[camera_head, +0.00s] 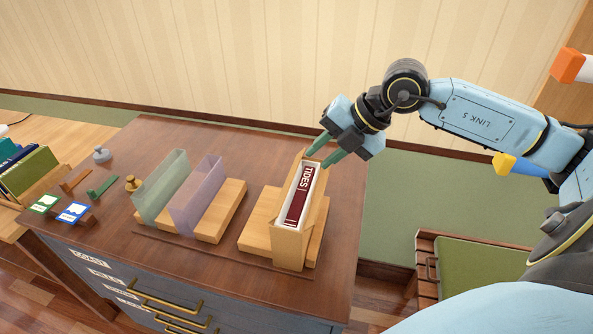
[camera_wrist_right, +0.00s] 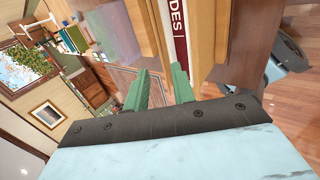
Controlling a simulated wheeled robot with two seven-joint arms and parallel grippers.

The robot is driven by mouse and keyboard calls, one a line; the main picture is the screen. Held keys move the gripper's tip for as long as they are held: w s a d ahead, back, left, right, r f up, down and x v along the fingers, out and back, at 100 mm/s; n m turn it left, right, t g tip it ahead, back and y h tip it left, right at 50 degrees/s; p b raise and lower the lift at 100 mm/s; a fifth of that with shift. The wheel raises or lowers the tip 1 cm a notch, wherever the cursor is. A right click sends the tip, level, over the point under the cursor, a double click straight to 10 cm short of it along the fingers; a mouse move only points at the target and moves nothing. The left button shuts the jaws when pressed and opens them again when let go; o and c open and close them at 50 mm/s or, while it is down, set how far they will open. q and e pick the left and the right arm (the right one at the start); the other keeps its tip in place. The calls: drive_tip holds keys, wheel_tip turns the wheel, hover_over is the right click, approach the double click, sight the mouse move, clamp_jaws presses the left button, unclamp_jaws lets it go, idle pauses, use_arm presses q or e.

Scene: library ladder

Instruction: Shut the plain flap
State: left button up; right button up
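A plain wooden case (camera_head: 290,247) stands on a wooden base near the right end of the cabinet top. A dark red book (camera_head: 297,203) lettered TIDES shows inside its pale, open top. A wooden edge (camera_head: 303,156) rises at the case's far end; I cannot tell for sure whether it is the plain flap. My right gripper (camera_head: 326,151) is by that far end, its green fingers apart with nothing between them. The right wrist view shows the fingers (camera_wrist_right: 158,88) beside the book (camera_wrist_right: 180,32) and wooden panels (camera_wrist_right: 206,40). My left gripper is not in view.
A green translucent case (camera_head: 160,188) and a purple one (camera_head: 196,197) stand left of the wooden case. The cabinet's right edge is close to the wooden case.

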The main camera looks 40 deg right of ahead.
sight(293, 177)
drive_tip(key=p+x, duration=0.1)
drive_tip(key=x, duration=0.8)
drive_tip(key=shift+w, duration=0.1)
clamp_jaws()
